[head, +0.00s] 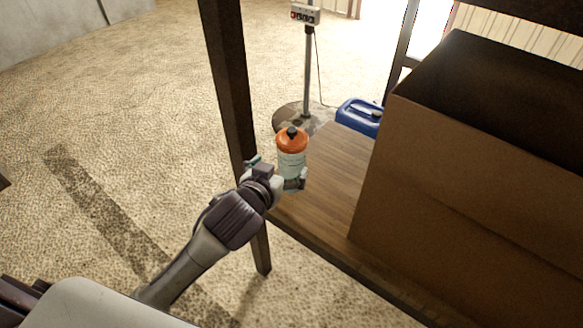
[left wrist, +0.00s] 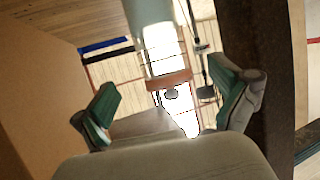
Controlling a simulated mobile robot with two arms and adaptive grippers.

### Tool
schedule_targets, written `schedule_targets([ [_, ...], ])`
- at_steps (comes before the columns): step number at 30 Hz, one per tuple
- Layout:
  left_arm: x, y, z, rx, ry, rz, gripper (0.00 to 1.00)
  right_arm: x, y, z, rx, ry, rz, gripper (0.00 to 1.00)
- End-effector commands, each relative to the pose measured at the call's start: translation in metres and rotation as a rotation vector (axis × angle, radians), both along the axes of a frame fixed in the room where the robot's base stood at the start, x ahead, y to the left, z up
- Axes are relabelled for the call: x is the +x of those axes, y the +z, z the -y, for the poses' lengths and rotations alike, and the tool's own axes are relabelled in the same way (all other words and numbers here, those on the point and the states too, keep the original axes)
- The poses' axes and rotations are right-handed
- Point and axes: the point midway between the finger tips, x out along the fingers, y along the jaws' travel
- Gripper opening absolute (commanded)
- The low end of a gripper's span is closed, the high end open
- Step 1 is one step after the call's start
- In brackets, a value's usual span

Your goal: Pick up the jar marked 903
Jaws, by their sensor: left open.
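A jar with an orange lid, a black knob and a pale body (head: 292,163) stands upright near the corner of the wooden shelf. No number can be read on it. My left gripper (head: 278,173) is at the jar's near left side, open, with one finger in front of the jar's lower part. In the left wrist view the jar (left wrist: 160,38) appears inverted, ahead of the two spread green-padded fingers of the left gripper (left wrist: 168,108). Contact cannot be told. My right gripper is not in view.
A large brown box (head: 450,180) fills the right side of the wooden shelf (head: 330,175). A dark upright post (head: 228,80) stands close left of the gripper. A blue container (head: 358,117) and a pole on a round base (head: 307,75) are behind. Open floor lies left.

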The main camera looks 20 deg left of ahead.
Motion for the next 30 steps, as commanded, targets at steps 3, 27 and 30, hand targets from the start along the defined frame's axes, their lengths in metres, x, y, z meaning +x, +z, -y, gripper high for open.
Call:
schedule_targets([
  [3, 0.020, -0.010, 0.001, 0.000, 0.001, 0.001, 0.99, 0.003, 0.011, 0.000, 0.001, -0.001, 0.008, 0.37],
  [27, 0.082, -0.037, 0.001, -0.001, -0.001, -0.001, 0.99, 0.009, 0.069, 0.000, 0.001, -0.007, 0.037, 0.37],
  [30, 0.082, -0.037, 0.001, -0.001, -0.001, -0.001, 0.95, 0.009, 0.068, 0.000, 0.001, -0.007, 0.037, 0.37],
])
